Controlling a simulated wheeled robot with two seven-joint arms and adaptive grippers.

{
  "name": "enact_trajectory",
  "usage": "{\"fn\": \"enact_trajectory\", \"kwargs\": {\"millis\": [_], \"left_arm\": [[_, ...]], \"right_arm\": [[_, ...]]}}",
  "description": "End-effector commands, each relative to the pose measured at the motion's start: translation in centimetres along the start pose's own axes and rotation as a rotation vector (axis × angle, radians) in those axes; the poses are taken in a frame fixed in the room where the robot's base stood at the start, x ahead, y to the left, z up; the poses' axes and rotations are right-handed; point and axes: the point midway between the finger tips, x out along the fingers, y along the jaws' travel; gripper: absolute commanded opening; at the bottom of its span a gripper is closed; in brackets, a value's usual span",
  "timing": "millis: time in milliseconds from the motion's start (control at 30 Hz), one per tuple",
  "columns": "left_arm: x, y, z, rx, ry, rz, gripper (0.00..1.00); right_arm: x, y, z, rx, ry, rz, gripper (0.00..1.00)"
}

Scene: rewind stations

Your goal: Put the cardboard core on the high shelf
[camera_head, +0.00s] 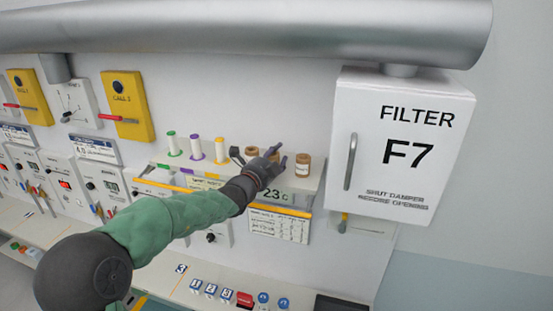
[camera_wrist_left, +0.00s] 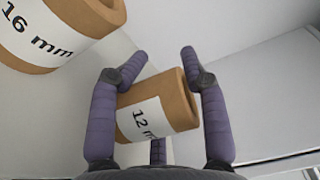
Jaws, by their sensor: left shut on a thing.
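A brown cardboard core with a white "12 m…" label (camera_wrist_left: 158,110) sits between the fingers of my left gripper (camera_wrist_left: 163,58), which is shut on it. In the head view my left gripper (camera_head: 278,157) is over the high white shelf (camera_head: 228,175), among brown cores. One brown core (camera_head: 251,152) shows just left of the fingers and another, with a pale label (camera_head: 303,166), stands to their right. The held core is mostly hidden there, and I cannot tell whether it touches the shelf. A larger "16 mm" core (camera_wrist_left: 62,28) is close by in the left wrist view.
Green, purple and yellow spools (camera_head: 196,148) stand on the shelf's left part. A white filter cabinet (camera_head: 400,148) juts out right of the shelf. A thick grey pipe (camera_head: 250,27) runs above. A lower ledge with buttons (camera_head: 225,293) lies below.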

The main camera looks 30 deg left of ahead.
Motion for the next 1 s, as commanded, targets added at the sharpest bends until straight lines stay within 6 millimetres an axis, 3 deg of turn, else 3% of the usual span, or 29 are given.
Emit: {"fn": "enact_trajectory", "kwargs": {"millis": [133, 467, 500, 600, 1000], "left_arm": [[-0.08, 1.02, 0.03, 0.001, -0.001, -0.001, 0.12], [-0.10, 1.34, 0.00, 0.001, -0.001, -0.002, 0.12], [-0.10, 1.35, 0.00, 0.001, -0.001, -0.001, 0.48], [-0.09, 1.30, -0.01, 0.001, -0.001, -0.001, 0.70], [-0.09, 1.22, 0.00, 0.001, -0.001, -0.001, 0.70]], "right_arm": [[-0.13, -0.05, 0.00, 0.000, 0.000, 0.000, 0.77], [0.11, 0.04, -0.01, 0.000, 0.000, 0.000, 0.77], [0.11, 0.04, -0.01, 0.000, 0.000, 0.000, 0.77], [0.06, 0.02, -0.01, 0.000, 0.000, 0.000, 0.77], [0.00, 0.00, -0.01, 0.000, 0.000, 0.000, 0.77]]}}
